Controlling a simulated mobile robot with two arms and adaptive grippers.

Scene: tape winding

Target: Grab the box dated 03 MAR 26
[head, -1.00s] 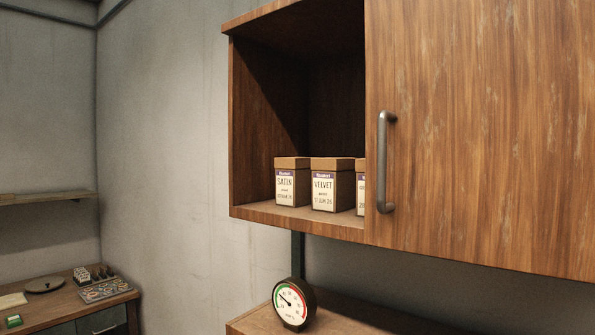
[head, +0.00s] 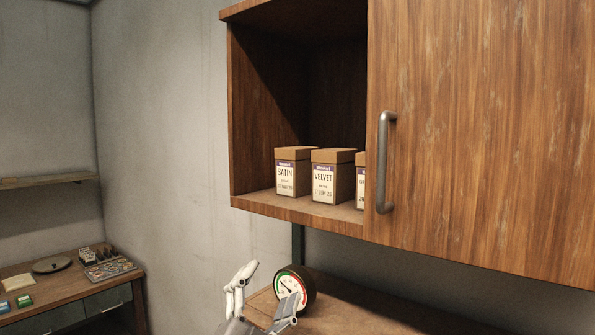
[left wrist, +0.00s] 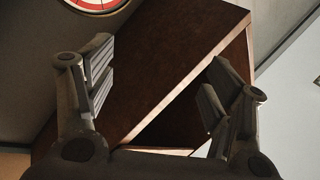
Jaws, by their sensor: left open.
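Several small brown boxes with cream and purple labels stand in the open left part of the wall cabinet. The SATIN box (head: 285,180) is on the left and the VELVET box (head: 323,187) is in the middle. A third box (head: 361,187) is mostly hidden behind the cabinet door. The small date lines are too blurred to read surely, and the third box's is cut off. My left gripper (head: 266,288) is open and empty, below the cabinet and in front of the gauge. It also shows with its fingers apart in the left wrist view (left wrist: 160,60).
The cabinet door (head: 480,130) with its metal handle (head: 382,162) covers the right part. The cabinet floor's front edge (head: 300,216) lies below the boxes. A round gauge (head: 308,282) stands on the lower wooden surface (head: 365,305). A desk (head: 65,312) is at far left.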

